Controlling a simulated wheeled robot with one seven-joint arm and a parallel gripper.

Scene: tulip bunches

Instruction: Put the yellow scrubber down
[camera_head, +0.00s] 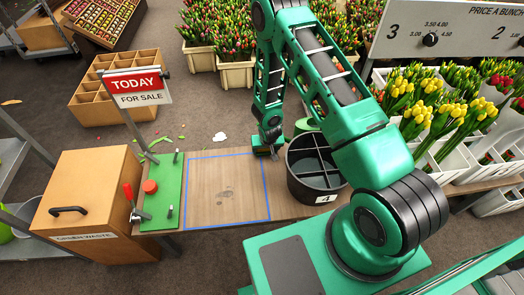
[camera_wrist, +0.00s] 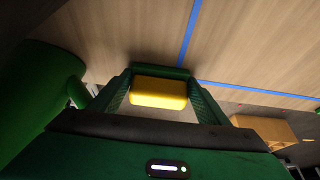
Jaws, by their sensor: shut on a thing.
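The yellow scrubber (camera_wrist: 158,93) sits between the two fingers of my gripper (camera_wrist: 160,86) in the wrist view. A dark green strip lies along its far side; I cannot tell whether it is part of the scrubber. In the head view my gripper (camera_head: 267,150) is low by the wooden table (camera_head: 195,222), near the upper right corner of the blue-outlined square (camera_head: 227,192) and left of the dark bucket. The scrubber is not clearly visible there. I cannot tell whether it touches the table.
The divided dark bucket (camera_head: 313,170), labelled 4, stands close right of my gripper. A green rounded object (camera_wrist: 40,95) is near it in the wrist view. A green board (camera_head: 163,190) with a red button is left of the square. The square holds only a faint dark mark.

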